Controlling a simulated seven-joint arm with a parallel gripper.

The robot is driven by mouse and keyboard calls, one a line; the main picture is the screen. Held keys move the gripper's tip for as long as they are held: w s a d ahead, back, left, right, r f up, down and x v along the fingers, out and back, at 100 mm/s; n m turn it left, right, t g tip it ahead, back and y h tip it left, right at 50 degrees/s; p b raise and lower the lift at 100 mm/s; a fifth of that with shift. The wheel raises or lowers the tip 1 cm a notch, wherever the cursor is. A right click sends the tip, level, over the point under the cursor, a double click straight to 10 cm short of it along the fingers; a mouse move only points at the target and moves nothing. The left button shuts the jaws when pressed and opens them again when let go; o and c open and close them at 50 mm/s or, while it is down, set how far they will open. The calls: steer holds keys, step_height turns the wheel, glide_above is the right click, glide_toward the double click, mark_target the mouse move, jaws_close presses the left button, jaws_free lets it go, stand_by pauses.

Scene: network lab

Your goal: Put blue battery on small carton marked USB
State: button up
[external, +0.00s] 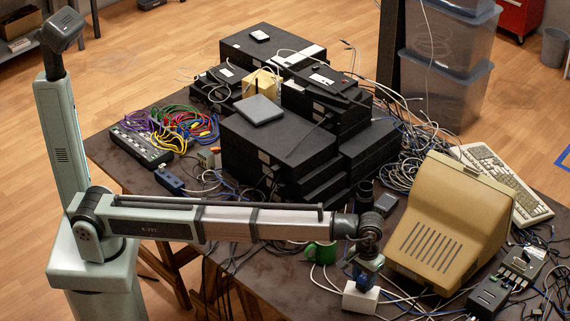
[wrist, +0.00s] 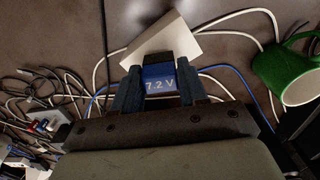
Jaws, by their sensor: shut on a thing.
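The blue battery (wrist: 158,85), with "7.2 V" on its face, is between the two fingers of my gripper (wrist: 159,74) in the wrist view. My gripper is shut on it. In the external view my gripper (external: 365,277) points down at the table's front, right above a small white carton (external: 361,299). The white carton also shows in the wrist view (wrist: 163,38), just beyond the battery's dark end and turned at an angle. No USB mark is readable on it. I cannot tell whether the battery touches the carton.
A beige monitor (external: 445,222) is close on the right. White and blue cables run around the carton. A stack of black boxes (external: 279,145) fills the table's middle, with a small yellow box (external: 261,82) behind.

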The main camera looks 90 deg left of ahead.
mark_target(364, 277)
steer(key=shift+f, duration=0.1)
steer(key=o, duration=1.1)
step_height(364, 277, up, 12)
